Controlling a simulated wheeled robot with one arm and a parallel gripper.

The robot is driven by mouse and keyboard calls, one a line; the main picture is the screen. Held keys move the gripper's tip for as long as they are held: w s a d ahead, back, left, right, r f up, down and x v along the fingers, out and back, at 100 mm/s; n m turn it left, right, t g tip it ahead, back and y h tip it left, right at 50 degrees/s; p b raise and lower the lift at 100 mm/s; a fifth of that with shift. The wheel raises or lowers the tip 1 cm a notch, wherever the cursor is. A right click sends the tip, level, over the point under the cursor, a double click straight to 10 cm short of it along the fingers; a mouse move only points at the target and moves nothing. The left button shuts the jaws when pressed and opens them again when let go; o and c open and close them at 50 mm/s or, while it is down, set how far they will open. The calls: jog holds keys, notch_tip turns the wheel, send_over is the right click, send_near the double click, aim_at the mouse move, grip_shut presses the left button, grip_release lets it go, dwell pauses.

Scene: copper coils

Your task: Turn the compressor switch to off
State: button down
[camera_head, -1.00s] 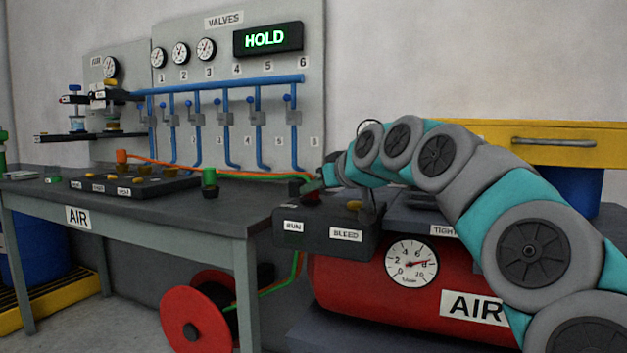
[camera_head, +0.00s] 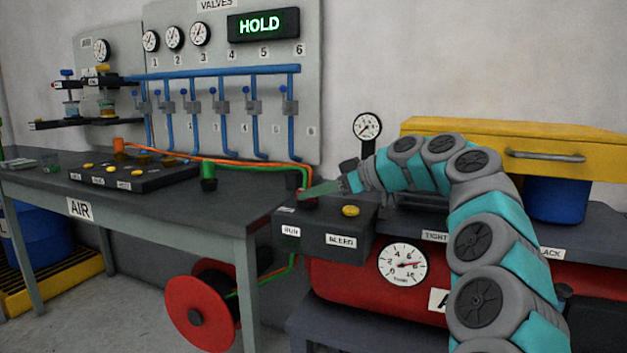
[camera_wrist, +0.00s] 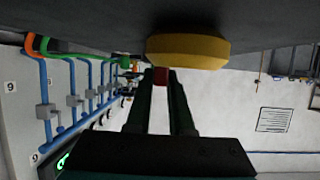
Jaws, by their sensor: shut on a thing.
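The dark control box (camera_head: 322,245) on the red compressor tank has a RUN label at left and a BLEED label at right. A small red switch (camera_wrist: 161,76) shows between my fingertips in the wrist view. My gripper (camera_head: 311,193) reaches in from the right above the RUN label, its fingers shut on the red switch. The fingers partly cover the switch, and its exact angle cannot be told. A yellow knob (camera_head: 351,211) sits on the box above BLEED, close beside my gripper; it also shows in the wrist view (camera_wrist: 187,51).
The tank gauge (camera_head: 402,264) reads around 8. A small gauge (camera_head: 367,128) stands behind my arm. A yellow drawer unit (camera_head: 440,128) is at right. The workbench (camera_head: 238,213) with a green-capped fitting (camera_head: 208,177) is at left. The panel display (camera_head: 263,23) reads HOLD.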

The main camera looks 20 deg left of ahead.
jog(key=shift+n+g+p, duration=0.6)
jog(key=shift+g+p, duration=0.1)
jog(key=shift+p, duration=0.1)
jog(key=c, duration=0.8)
grip_release()
jog(key=shift+a, duration=0.1)
jog(key=shift+w, duration=0.1)
jog(key=v, duration=0.8)
jog(key=shift+o, duration=0.2)
